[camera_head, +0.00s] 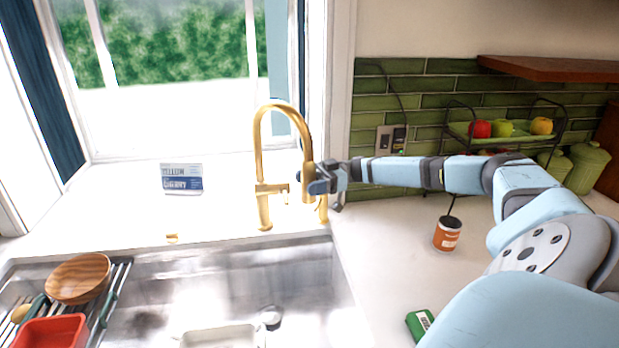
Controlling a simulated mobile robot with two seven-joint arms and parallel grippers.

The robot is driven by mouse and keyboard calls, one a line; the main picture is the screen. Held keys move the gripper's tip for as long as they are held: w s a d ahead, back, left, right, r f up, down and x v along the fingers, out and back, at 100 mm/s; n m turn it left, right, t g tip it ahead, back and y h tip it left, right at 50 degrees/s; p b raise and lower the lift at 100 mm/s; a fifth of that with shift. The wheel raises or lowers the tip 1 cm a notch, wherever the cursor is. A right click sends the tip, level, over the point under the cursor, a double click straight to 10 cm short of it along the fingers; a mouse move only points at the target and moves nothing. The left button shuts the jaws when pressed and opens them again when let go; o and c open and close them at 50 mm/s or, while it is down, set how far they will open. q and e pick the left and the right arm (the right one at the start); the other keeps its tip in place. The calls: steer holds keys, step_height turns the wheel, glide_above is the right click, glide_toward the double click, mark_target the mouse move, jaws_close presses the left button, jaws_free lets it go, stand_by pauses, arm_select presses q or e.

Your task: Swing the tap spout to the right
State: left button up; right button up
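The gold tap (264,211) stands behind the sink, and its arched spout (282,108) curves over to the right, its end hanging down on the right side. My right arm reaches in from the right. My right gripper (312,185) is at the hanging end of the spout, touching it or very close to it. The fingers are small here and partly overlap the spout, so I cannot tell whether they are shut on it. My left gripper is not in view.
The steel sink (240,275) holds a pale dish (222,337). A drying rack with a wooden bowl (79,278) and red container (50,332) is at the left. A box (181,179) stands behind the sink. An orange-labelled jar (447,235) and green packet (420,324) are on the right counter.

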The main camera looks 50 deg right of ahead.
steer(key=shift+f, duration=0.1)
steer(key=shift+s+d, duration=0.1)
steer(key=b+v, duration=0.3)
steer(key=v, duration=1)
steer(key=shift+d+b, duration=0.25)
steer(key=shift+b, duration=0.1)
steer(key=shift+s+a, duration=0.1)
